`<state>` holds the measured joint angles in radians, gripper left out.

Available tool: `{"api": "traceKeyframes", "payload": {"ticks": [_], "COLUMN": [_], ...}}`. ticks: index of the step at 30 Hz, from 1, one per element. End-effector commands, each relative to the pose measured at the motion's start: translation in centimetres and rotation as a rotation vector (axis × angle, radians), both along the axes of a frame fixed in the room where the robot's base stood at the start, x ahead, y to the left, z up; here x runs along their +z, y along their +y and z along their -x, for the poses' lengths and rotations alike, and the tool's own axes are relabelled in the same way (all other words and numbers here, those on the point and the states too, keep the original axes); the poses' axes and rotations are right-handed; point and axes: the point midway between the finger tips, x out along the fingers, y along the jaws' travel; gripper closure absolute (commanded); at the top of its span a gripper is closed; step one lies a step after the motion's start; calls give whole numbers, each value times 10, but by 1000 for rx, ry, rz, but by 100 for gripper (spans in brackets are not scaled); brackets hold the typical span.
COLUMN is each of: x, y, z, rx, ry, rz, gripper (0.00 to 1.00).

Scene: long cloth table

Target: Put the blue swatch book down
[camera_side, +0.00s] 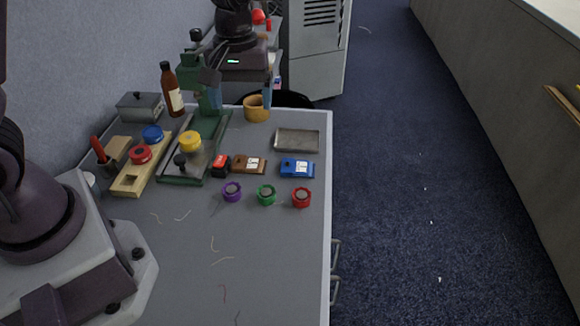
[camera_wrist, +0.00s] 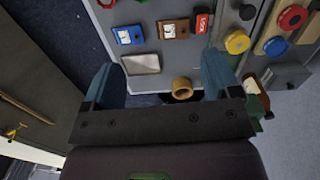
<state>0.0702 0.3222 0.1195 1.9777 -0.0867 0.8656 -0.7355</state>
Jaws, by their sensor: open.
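The blue swatch book (camera_side: 297,168) lies flat on the grey cloth table near its right edge, with a pale label on top. It also shows in the wrist view (camera_wrist: 128,35), upper left of centre, beyond my fingertips. My gripper (camera_side: 241,100) is at the far end of the table, above the surface and behind the swatch book, well apart from it. In the wrist view my gripper (camera_wrist: 161,72) has its two blue fingers spread wide, with nothing held between them.
A brown swatch book (camera_side: 249,164) lies left of the blue one, beside a red-and-black item (camera_side: 221,166). A grey tray (camera_side: 297,140) is behind. Purple (camera_side: 232,191), green (camera_side: 266,195) and red (camera_side: 302,198) round pieces lie in front. The front table is mostly clear.

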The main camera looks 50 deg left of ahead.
Motion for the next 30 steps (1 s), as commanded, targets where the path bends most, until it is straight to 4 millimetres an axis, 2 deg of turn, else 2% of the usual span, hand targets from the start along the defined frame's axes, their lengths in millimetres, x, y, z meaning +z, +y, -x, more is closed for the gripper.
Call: {"api": "traceKeyframes", "payload": {"ticks": [1,3,7,10,13,15,18,22,30], "x": [-22,-47,-85,-97,-88,-86,-86,-94,-144], "y": [2,5,10,13,14,13,13,13,12], "z": [-14,-33,-63,-83,-100,-104,-103,-102,-101], "rx": [132,344,747,1029,1257,1372,1476,1524,1524], "ry": [35,62,74,51,10,3,5,9,12], "rz": [-10,-31,-67,-73,-48,-38,-37,-39,-40], "gripper": [17,17,17,17,17,17,17,17,17]}}
